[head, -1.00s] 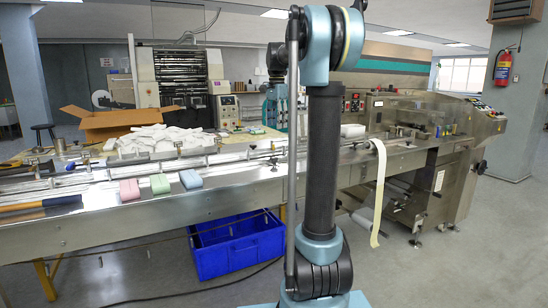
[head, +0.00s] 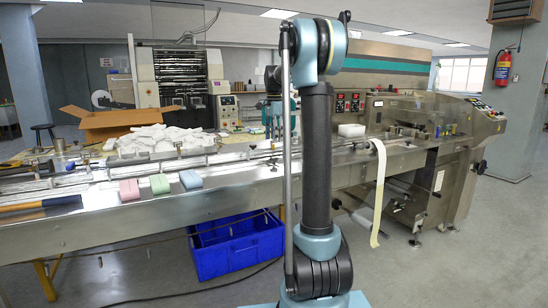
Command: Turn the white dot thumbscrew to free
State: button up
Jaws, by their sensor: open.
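My gripper (head: 274,138) points down behind my upright arm link, over the rail of the long steel conveyor (head: 120,228). It is open, small in the view and partly hidden by the arm. A small knob (head: 273,163) shows on the rail just below it; the gripper looks apart from it. No white dot can be made out on any knob, so I cannot tell which is the white dot thumbscrew.
Pink (head: 129,190), green (head: 160,184) and blue (head: 190,179) bars lie on the conveyor's front edge. A blue crate (head: 237,247) sits on the floor beneath. A cardboard box (head: 110,122) and a white pile (head: 155,140) lie behind. A pale film strip (head: 378,190) hangs at the right.

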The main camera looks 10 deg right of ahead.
aim_at(274, 158)
notch_tip(274, 158, down, 9)
jog(key=shift+r, duration=0.1)
dwell(0.3)
jog(key=c, duration=1.1)
